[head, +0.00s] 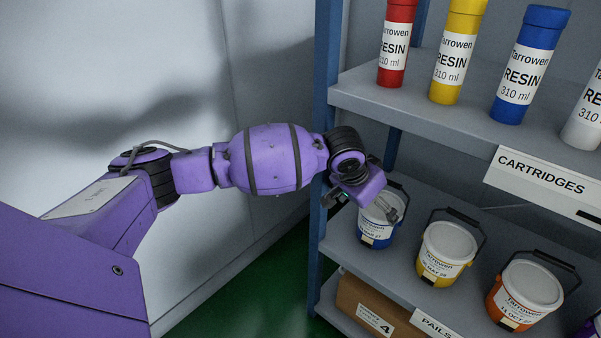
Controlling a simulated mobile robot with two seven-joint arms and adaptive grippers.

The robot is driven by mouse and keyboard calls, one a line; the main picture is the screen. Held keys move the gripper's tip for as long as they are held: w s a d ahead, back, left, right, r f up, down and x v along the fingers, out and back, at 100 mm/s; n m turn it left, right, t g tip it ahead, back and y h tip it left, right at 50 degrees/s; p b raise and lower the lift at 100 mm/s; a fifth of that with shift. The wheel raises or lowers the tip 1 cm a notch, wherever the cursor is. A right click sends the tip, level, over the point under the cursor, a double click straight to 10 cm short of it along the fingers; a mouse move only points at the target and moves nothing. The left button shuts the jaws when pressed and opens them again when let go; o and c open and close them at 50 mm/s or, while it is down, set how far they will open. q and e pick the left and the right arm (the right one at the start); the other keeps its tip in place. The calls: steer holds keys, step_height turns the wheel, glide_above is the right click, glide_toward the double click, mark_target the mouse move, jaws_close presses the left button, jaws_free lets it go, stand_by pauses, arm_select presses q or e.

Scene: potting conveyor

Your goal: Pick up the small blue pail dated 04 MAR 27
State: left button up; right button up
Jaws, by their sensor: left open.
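A small blue pail (376,237) with a pale lid stands upright at the left end of the lower shelf, by the blue post. Its label carries a date line ending in what looks like MAR 27; the print is small and partly unclear. My left gripper (384,206) is open over the top of this pail and hides part of its lid and rim. Whether a finger touches the pail or its handle I cannot tell. My right gripper is not in view.
A yellow pail (443,257) and an orange pail (525,294) stand to the right on the same shelf (402,298). Resin cartridges (456,50) stand on the shelf above, whose edge overhangs. A blue post (326,100) is close to my left wrist. A cardboard box (365,307) sits below.

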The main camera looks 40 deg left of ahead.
mark_target(377, 208)
arm_select(q)
steer(key=b+x, duration=0.1)
steer(key=x, duration=0.1)
steer(key=b+x, duration=0.2)
steer(key=x, duration=0.1)
steer(key=w+b+x, duration=0.1)
steer(key=x, duration=0.1)
steer(key=shift+w+d+r, duration=0.1)
steer(key=shift+w+d, duration=0.05)
steer(key=shift+w, duration=0.05)
steer(key=shift+r, duration=0.15)
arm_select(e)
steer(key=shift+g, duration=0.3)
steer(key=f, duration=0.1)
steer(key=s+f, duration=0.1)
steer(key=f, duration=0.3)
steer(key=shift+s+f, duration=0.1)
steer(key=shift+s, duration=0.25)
arm_select(q)
steer(key=shift+c, duration=0.4)
steer(key=c, duration=1.7)
steer(key=shift+c, duration=0.2)
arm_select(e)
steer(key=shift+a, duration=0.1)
arm_select(q)
steer(key=shift+r, duration=0.1)
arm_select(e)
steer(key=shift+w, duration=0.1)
